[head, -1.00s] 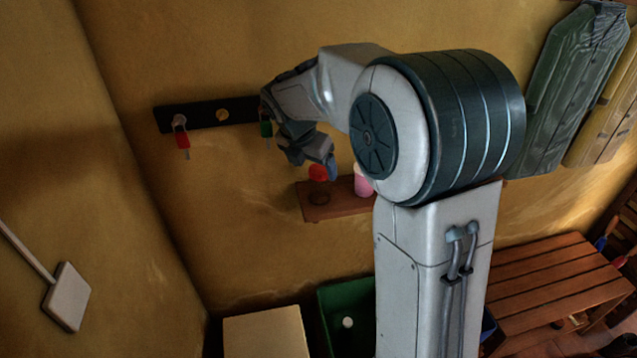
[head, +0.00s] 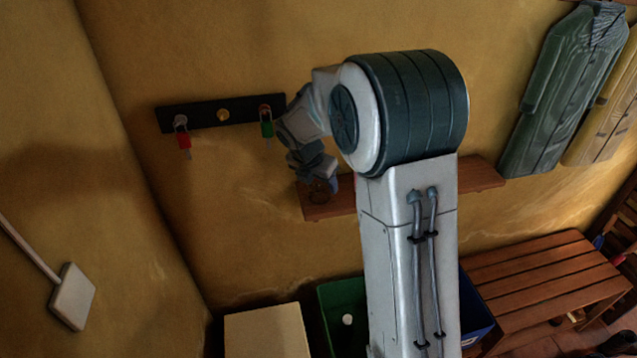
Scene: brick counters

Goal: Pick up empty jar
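A small, dark, see-through jar (head: 318,193) stands on the left end of the wooden wall shelf (head: 338,208). My gripper (head: 321,181) is right at the top of this jar and covers its upper part. The fingers are small and partly hidden, so I cannot tell whether they are open or shut, or whether they touch the jar. I cannot see whether the jar is empty.
A dark key rack (head: 222,113) with red-tagged (head: 183,141) and green-tagged keys (head: 267,129) hangs above the shelf. Below are a green bin (head: 333,312), a pale box (head: 266,333), a blue bin (head: 474,318) and a slatted bench (head: 540,280). Coats (head: 565,90) hang at right.

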